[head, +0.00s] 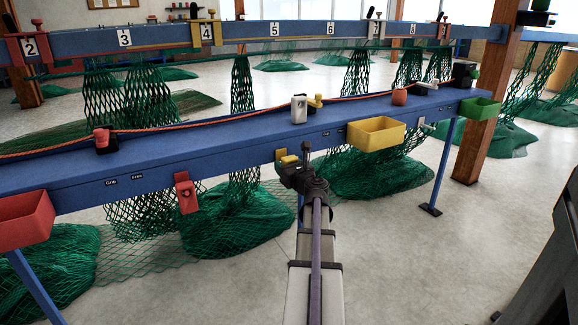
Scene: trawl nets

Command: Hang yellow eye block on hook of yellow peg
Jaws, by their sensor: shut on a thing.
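My gripper (291,170) is at the front face of the blue beam, near its middle, and is shut on a small yellow piece that looks like the yellow eye block (289,159). A yellow plate (280,153), apparently the yellow peg's mount, shows on the beam's front face just behind the block. The hook of the yellow peg is hidden by the block and my gripper. I cannot tell whether the block's eye is around the hook or only beside it.
The blue beam (230,142) carries an orange rope, a white fitting (299,109) and an orange block (399,96). A yellow bin (376,133), green bin (480,107) and red bin (24,219) hang along its front. A red peg (186,192) is left. Green nets (225,230) lie below.

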